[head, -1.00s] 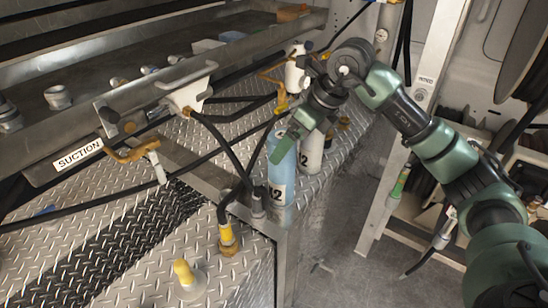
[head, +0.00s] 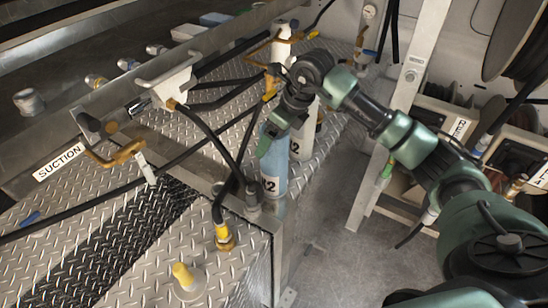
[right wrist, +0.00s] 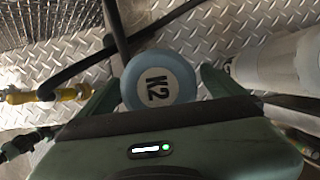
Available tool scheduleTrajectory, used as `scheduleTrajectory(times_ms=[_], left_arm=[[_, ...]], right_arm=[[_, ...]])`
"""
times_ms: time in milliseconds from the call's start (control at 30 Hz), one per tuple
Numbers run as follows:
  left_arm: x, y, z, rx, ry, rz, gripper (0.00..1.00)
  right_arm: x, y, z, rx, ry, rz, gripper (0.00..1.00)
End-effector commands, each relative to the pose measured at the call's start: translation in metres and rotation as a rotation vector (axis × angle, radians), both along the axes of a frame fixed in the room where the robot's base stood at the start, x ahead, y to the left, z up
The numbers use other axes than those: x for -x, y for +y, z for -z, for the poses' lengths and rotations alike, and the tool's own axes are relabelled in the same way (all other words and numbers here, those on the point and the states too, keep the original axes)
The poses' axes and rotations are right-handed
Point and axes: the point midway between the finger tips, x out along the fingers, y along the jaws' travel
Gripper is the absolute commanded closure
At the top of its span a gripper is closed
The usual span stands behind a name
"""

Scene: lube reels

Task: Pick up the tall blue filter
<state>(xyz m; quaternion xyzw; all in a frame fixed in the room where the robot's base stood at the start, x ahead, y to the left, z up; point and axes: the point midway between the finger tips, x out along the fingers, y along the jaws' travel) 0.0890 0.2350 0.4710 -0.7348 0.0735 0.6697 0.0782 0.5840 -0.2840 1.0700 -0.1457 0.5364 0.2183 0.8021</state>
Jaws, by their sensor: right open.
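The tall blue filter (head: 274,172) stands upright at the corner of the diamond-plate deck, with a white label on its side. In the right wrist view its round blue top (right wrist: 160,62), marked K2, sits between the two green fingers. My right gripper (head: 270,140) is open at the filter's upper end and hides part of it. In the right wrist view the gripper (right wrist: 160,88) has a finger on either side of the cap. I cannot tell whether either finger touches it. My left gripper is out of view.
A white cylinder (head: 305,135) stands close behind the filter; it shows at right in the wrist view (right wrist: 280,65). A black hose with a yellow fitting (head: 224,236) is left of the filter. A white SUCTION sign (head: 60,162) is at left. Floor (head: 340,235) is open at right.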

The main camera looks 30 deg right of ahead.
Motion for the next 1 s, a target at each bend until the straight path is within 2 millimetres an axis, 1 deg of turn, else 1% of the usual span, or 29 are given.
scheduleTrajectory(times_ms=[33,67,167,200,267,300,367,400,467,500,533,833,967,1000], left_arm=[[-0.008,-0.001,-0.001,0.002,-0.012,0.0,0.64],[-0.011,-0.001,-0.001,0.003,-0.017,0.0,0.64],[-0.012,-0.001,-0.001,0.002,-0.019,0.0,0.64],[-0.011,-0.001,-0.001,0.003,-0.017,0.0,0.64],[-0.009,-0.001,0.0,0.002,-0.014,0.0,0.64],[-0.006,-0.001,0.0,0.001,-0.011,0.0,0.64],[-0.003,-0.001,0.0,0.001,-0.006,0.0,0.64],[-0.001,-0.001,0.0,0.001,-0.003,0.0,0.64],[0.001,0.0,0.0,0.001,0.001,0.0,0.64],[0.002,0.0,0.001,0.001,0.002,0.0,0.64],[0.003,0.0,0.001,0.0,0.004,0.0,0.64],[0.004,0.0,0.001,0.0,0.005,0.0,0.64],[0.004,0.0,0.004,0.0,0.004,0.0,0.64],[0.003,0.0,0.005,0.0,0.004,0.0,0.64]], right_arm=[[0.0,0.0,0.001,0.0,0.0,0.0,0.04],[0.0,0.0,0.001,0.0,0.0,0.0,0.04],[0.0,0.0,0.001,0.0,0.0,-0.001,0.04],[0.0,0.0,0.001,0.0,0.0,-0.001,0.09],[0.0,0.0,0.001,0.0,0.0,-0.001,0.26],[0.0,0.0,0.001,0.0,0.0,-0.001,0.37],[0.0,0.0,0.001,0.0,0.0,-0.001,0.54],[0.0,0.0,0.001,0.0,0.0,-0.001,0.65],[0.0,0.0,0.001,0.0,0.0,-0.001,0.82],[0.0,0.0,0.0,0.0,0.0,-0.001,0.93],[0.0,0.0,0.0,0.0,0.0,-0.001,1.0],[-0.001,0.0,-0.003,-0.001,-0.004,-0.001,1.0],[-0.001,0.0,-0.01,-0.001,-0.005,-0.001,1.0],[-0.002,0.0,-0.015,-0.001,-0.006,-0.001,1.0]])
